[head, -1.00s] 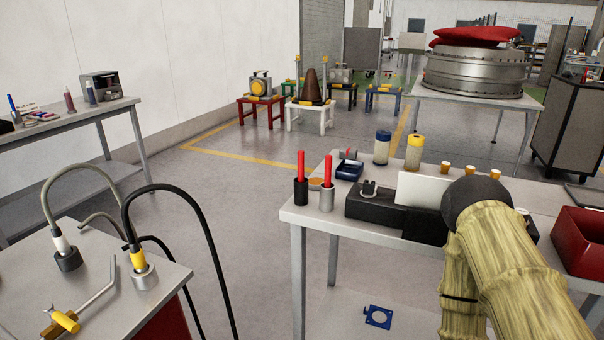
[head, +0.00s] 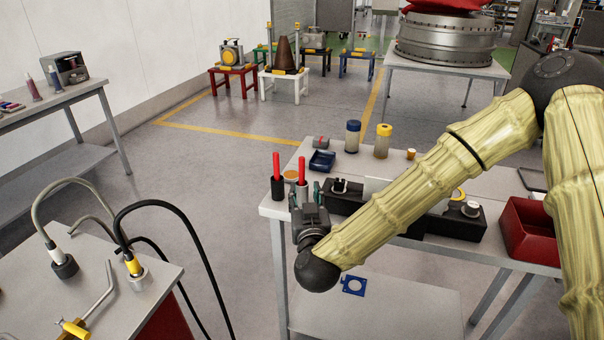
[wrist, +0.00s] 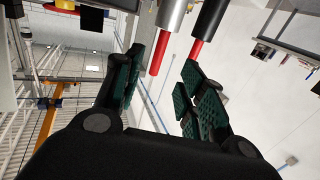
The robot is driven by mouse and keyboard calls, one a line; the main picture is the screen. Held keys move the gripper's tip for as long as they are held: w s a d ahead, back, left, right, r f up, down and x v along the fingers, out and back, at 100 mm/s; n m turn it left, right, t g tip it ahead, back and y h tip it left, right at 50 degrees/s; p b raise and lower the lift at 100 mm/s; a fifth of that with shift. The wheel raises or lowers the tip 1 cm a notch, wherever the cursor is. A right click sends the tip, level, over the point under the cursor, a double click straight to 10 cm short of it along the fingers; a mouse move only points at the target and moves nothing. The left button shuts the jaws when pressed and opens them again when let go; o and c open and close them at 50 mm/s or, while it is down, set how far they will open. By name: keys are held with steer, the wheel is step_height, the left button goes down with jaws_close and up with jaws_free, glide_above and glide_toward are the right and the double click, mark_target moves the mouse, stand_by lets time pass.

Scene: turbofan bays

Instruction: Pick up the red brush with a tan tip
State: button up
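Two red-handled brushes stand upright at the left end of the table. One red brush (head: 276,165) is in a black cup (head: 278,189); the other red brush (head: 302,168) is in a silver cup (head: 301,190). Their tips are hidden inside the cups, so I cannot tell which has a tan tip. My gripper (head: 306,200) is open and empty, low in front of the silver cup. In the wrist view, the silver cup's red handle (wrist: 160,55) shows between the open fingers, apparently beyond them; the other handle (wrist: 197,50) is behind the right finger.
A black block (head: 345,205) with fittings sits just right of the cups. A blue tray (head: 322,161) and two capped jars (head: 352,138) stand behind. A red bin (head: 528,230) is at the right. A hose cart (head: 75,260) stands left, with open floor between.

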mark_target(302, 171)
steer(key=w, duration=0.2)
steer(key=w+r+p, duration=0.1)
steer(key=w, duration=0.2)
steer(key=shift+a, duration=0.15)
steer(key=shift+w+a+f+p, duration=0.15)
steer(key=shift+w+p, duration=0.5)
steer(key=shift+w, duration=0.85)
steer(key=shift+w+a+r+p, duration=0.15)
steer(key=shift+w+p, duration=0.45)
steer(key=shift+w, duration=0.9)
steer(key=shift+f, duration=0.15)
jaws_close()
